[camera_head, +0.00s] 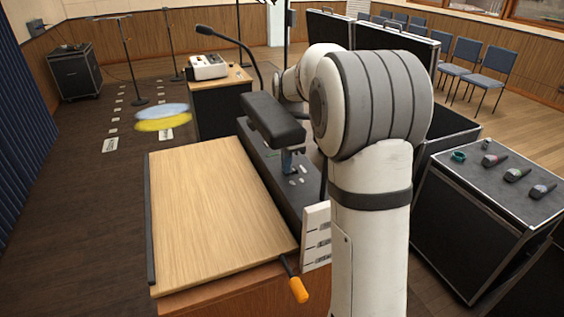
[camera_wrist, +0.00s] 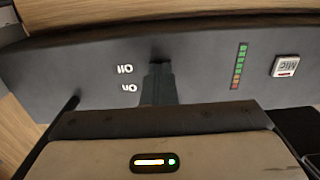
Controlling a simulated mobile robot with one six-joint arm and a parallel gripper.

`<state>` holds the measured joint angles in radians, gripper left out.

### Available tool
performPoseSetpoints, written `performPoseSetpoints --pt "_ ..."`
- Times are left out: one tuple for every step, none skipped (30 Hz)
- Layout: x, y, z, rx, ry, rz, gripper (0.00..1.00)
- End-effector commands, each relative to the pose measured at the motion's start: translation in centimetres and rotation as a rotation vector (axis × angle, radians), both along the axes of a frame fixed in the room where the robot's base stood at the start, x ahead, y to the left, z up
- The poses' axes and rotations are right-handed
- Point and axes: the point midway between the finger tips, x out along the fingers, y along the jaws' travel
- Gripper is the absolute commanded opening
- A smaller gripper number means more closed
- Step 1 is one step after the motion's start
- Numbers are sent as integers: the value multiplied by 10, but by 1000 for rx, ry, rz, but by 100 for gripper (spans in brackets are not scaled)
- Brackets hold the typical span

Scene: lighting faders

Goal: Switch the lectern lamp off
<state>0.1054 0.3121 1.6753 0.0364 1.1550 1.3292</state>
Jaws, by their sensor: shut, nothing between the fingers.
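My gripper (camera_wrist: 158,72) is shut and empty, with its narrow dark fingers over the lectern's dark control panel (camera_wrist: 205,70). The panel bears upside-down white labels, "Off" (camera_wrist: 125,69) and "On" (camera_wrist: 129,88), just left of the fingertips. The switch beside these labels is largely hidden by the fingers; I cannot tell its position or whether the fingers touch it. In the head view my gripper (camera_head: 291,160) points down at the panel, beside the lectern's wooden top (camera_head: 215,205). A thin black gooseneck (camera_head: 249,52) rises behind; I cannot tell whether any lamp is lit.
A Mic button (camera_wrist: 286,66) and a coloured level meter (camera_wrist: 239,66) are on the panel to the right. A black case (camera_head: 470,230) with small items stands at right.

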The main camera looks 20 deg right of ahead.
Motion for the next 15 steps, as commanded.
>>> performPoseSetpoints --pt "-3 -10 -10 -12 19 -7 0" --pt "-3 -11 -10 -13 19 -7 0" --pt "-3 -12 -10 -13 19 -7 0" --pt "-3 -12 -10 -13 18 -7 0" --pt "-3 -12 -10 -14 18 -7 0" --pt "-3 -12 -10 -14 18 -7 0" --pt "-3 -12 -10 -14 18 -7 0" --pt "-3 -13 -10 -14 17 -8 0" --pt "-3 -13 -10 -14 17 -8 0" --pt "-3 -13 -10 -14 17 -8 0" --pt "-3 -12 -9 -14 17 -8 0" --pt "-3 -12 -7 -14 16 -8 0" --pt "-3 -12 -5 -14 16 -8 0" --pt "-3 -12 -2 -14 15 -8 0" --pt "-3 -11 4 -14 14 -8 0"
